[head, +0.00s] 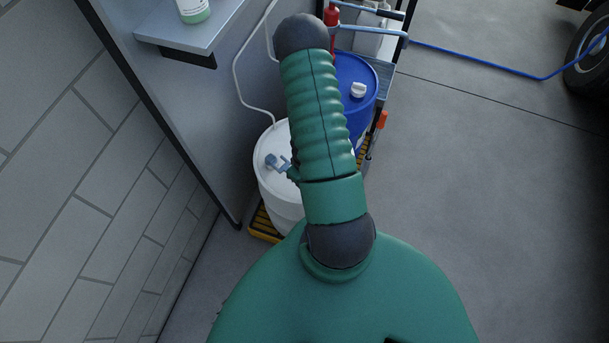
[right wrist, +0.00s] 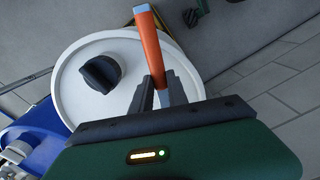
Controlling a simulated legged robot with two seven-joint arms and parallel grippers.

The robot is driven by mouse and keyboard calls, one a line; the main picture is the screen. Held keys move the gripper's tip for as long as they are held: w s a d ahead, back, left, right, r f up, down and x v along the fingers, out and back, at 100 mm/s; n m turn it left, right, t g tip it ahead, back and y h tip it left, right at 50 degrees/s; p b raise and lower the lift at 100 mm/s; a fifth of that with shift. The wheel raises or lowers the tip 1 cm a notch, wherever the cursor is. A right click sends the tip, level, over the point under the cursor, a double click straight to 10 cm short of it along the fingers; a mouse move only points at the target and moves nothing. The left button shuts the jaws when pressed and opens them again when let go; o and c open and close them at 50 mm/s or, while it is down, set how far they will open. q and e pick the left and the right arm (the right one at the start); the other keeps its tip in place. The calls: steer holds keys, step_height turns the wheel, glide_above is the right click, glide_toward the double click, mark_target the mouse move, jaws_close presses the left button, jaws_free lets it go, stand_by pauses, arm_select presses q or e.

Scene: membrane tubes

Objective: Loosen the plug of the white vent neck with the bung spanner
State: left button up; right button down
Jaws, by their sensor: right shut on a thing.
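My right gripper (right wrist: 158,98) is shut on an orange-handled tool (right wrist: 151,48), likely the bung spanner. It shows over the lid, apart from the plug in the picture. The tool's working end is not clear. My left gripper is not in view.
A blue drum (head: 352,75) with a white cap (head: 358,90) and a red-handled pump (head: 331,17) stands behind the white drum. A yellow grating (head: 262,222) lies below. A shelf (head: 205,28) holds a bottle (head: 193,9). Floor at the right is open.

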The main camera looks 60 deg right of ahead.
steer(key=shift+r+p, duration=1.9)
steer(key=shift+r, duration=0.5)
steer(key=shift+w, duration=0.15)
